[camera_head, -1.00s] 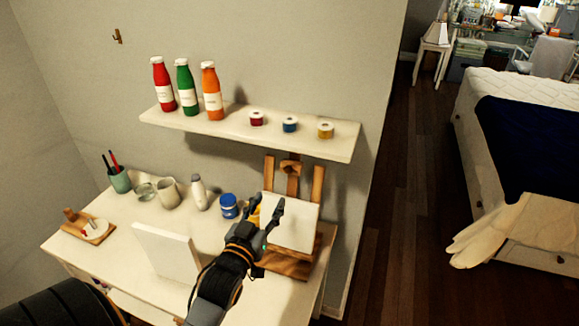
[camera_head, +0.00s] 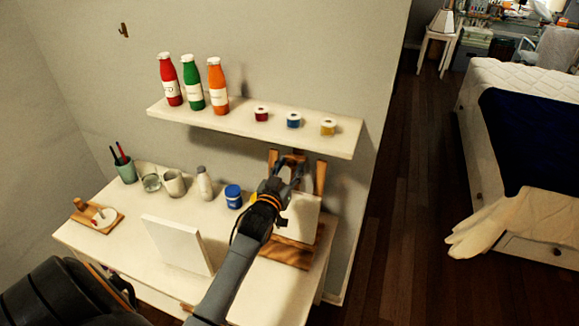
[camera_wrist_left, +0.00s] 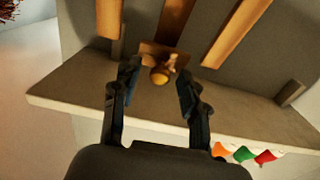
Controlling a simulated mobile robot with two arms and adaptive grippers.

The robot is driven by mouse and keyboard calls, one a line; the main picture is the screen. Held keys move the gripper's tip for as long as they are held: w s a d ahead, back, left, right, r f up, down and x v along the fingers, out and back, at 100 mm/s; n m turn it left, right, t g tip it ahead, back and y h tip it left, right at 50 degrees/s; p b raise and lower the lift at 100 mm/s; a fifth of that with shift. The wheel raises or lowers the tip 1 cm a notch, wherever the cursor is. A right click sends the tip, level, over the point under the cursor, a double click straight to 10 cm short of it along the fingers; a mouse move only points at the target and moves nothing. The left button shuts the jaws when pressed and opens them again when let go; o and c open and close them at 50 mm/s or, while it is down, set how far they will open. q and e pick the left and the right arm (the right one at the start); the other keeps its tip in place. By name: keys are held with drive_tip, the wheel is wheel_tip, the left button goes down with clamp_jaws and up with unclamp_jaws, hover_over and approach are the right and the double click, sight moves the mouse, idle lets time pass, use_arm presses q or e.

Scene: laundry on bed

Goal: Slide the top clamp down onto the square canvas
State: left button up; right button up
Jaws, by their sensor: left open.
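The square white canvas (camera_head: 304,214) rests on the wooden easel (camera_head: 320,178) at the right end of the desk. My left gripper (camera_head: 289,170) is open in front of the easel's upper part, just above the canvas. It hides most of the top clamp in the head view. In the left wrist view, the wooden top clamp with its round knob (camera_wrist_left: 159,76) shows on the easel's middle post. The open fingers of my left gripper (camera_wrist_left: 158,82) stand on either side of the knob. I cannot tell whether they touch it. My right gripper is not in view.
A wall shelf (camera_head: 235,128) with bottles and small jars overhangs close above my left gripper. On the desk (camera_head: 120,225) stand a leaning white panel (camera_head: 178,245), a blue jar (camera_head: 233,196) and several cups. The bed is to the right.

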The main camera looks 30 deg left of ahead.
use_arm(q)
drive_tip(key=shift+s, duration=0.1)
drive_tip(key=shift+c, duration=0.9)
drive_tip(key=c, duration=0.7)
clamp_jaws()
wheel_tip(320, 180, down, 10)
drive_tip(key=s+b, duration=0.2)
drive_tip(key=b, duration=0.4)
drive_tip(key=shift+s+d, duration=0.2)
drive_tip(key=shift+d, duration=0.15)
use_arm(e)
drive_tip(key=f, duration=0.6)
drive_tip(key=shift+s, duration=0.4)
